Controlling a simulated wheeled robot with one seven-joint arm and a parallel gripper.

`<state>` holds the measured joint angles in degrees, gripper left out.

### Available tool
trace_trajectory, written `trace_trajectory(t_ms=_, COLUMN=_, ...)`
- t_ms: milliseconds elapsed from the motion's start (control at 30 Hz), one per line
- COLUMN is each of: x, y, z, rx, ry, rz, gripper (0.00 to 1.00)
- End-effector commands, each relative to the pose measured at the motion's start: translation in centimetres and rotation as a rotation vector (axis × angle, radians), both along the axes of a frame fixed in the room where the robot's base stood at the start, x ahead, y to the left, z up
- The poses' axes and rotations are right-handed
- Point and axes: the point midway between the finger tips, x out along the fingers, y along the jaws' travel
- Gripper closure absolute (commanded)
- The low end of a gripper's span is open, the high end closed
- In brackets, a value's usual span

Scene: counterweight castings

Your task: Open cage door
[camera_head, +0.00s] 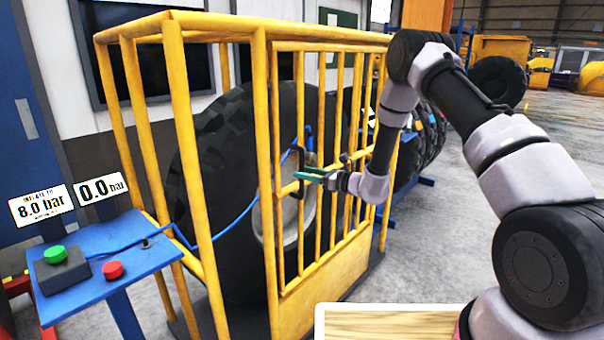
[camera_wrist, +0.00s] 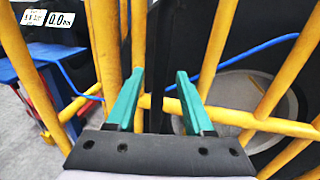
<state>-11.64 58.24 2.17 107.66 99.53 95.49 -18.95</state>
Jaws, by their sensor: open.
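The yellow barred cage (camera_head: 178,90) stands around a large tyre. Its door (camera_head: 325,45) is the barred panel on the right-hand face and looks closed, in line with the frame. A black handle (camera_head: 300,190) sits on the door's left edge at mid height. My gripper (camera_head: 303,174) is open, its green fingers reaching to the handle from the right; I cannot tell whether they touch it. In the wrist view my gripper (camera_wrist: 158,76) has its two fingers apart, with yellow bars of the cage (camera_wrist: 138,35) beyond them.
The tyre (camera_head: 215,150) fills the cage, with a blue hose running to it. A blue stand (camera_head: 130,258) with a green button (camera_head: 54,254) and a red button (camera_head: 113,270) is at the left. A wooden surface (camera_head: 390,325) lies in the foreground. Open floor lies right of the cage.

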Motion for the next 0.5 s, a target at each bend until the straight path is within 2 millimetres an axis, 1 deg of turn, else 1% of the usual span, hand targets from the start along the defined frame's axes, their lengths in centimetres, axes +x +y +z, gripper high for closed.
trace_trajectory(t_ms=33, x=0.21, y=0.5, z=-0.03, rx=0.0, ry=-0.001, rz=0.001, gripper=0.48)
trace_trajectory(t_ms=133, x=0.52, y=1.08, z=0.0, rx=0.0, ry=0.0, rz=0.001, gripper=0.48)
trace_trajectory(t_ms=433, x=0.65, y=1.31, z=0.0, rx=0.0, ry=0.001, rz=0.0, gripper=0.48)
trace_trajectory(t_ms=467, x=0.65, y=1.31, z=-0.01, rx=0.0, ry=0.001, rz=0.0, gripper=0.52)
trace_trajectory(t_ms=500, x=0.64, y=1.3, z=0.0, rx=0.0, ry=0.001, rz=0.0, gripper=0.67)
